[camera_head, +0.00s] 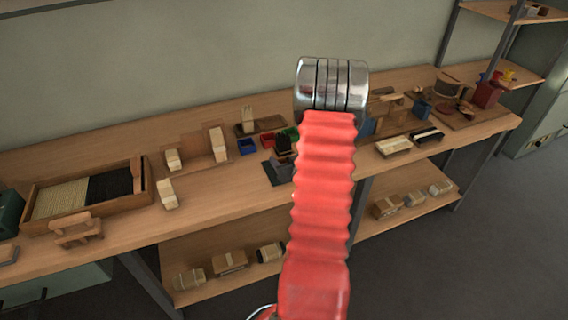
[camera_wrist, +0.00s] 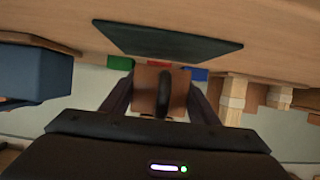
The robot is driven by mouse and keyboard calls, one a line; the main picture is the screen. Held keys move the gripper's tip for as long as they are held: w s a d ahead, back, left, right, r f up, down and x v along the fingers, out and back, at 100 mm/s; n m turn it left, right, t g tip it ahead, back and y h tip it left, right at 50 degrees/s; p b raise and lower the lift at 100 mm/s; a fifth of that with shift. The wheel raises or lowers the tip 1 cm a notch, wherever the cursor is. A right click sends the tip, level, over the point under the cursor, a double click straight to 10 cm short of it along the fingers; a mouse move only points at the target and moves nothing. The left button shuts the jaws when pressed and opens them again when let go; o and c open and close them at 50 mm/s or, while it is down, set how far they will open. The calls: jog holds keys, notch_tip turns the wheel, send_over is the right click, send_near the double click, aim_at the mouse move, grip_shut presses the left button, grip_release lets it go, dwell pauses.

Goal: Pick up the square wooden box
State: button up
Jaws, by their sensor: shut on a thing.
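The square wooden box (camera_wrist: 146,84) is brown and sits between the two fingers of my gripper (camera_wrist: 158,100) in the wrist view. Both fingers press against its sides, so my gripper is shut on it. A black rounded piece (camera_wrist: 163,92) stands in front of the box or in it; I cannot tell which. In the head view my red arm covers the middle of the scene, and I cannot make out the box or the fingertips there.
A dark mat (camera_wrist: 170,40) lies on the bench near small green (camera_wrist: 120,63), red (camera_wrist: 158,63) and blue (camera_wrist: 195,74) bins. A blue-grey block (camera_wrist: 35,74) is at left. Posts with pale bindings (camera_wrist: 232,95) stand at right. A bristle tray (camera_head: 147,180) occupies the bench's left.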

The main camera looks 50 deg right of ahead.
aim_at(286, 143)
notch_tip(286, 143, up, 8)
jog(key=shift+f, duration=0.1)
dwell(0.8)
jog(key=shift+f, duration=1.5)
jog(key=shift+r, duration=0.1)
jog(key=shift+r, duration=1.4)
jog(key=shift+f, duration=0.1)
jog(key=shift+f, duration=1.45)
jog(key=shift+r, duration=1.5)
